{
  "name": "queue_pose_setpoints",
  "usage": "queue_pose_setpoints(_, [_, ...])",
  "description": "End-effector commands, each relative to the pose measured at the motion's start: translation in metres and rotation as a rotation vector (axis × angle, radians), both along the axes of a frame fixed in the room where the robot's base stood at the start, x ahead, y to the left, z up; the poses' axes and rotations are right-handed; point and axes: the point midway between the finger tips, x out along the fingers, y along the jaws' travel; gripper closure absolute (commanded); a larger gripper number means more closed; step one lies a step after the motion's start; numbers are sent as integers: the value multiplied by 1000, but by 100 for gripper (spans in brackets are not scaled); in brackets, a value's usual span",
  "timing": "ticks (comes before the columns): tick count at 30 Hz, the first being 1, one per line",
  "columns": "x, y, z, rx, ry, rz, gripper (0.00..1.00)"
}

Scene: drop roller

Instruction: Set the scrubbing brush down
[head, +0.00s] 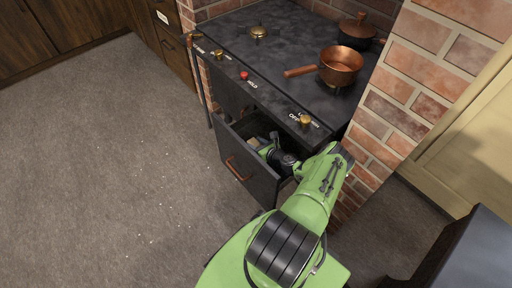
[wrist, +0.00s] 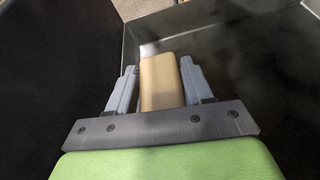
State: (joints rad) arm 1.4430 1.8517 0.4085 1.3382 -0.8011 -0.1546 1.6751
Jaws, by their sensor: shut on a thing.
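The scrubbing brush (wrist: 161,85) shows in the wrist view as a tan, block-like body between my fingers; its bristles are not visible. My gripper (wrist: 159,64) is shut on it. In the head view my gripper (head: 268,149) reaches down into the open dark drawer (head: 236,166) under the stove top. The dark drawer walls (wrist: 240,50) surround the gripper in the wrist view. Whether the brush touches the drawer floor cannot be told. In the head view the brush is mostly hidden by my gripper and the drawer.
A brick pillar (head: 405,90) stands close at right. The grey floor at left is open.

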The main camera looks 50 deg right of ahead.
Motion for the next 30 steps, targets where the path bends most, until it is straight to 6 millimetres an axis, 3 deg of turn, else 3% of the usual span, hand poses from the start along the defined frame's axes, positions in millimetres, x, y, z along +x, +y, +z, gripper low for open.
queue_pose_setpoints(1, [-2,2,-17,6,4,0,98])
queue_pose_setpoints(3, [-2,2,-22,6,2,0,98])
queue_pose_setpoints(26, [-2,1,-33,5,0,0,98])
queue_pose_setpoints(27, [-2,2,-34,5,0,0,43])
queue_pose_setpoints(30, [-2,2,-33,5,0,0,28])
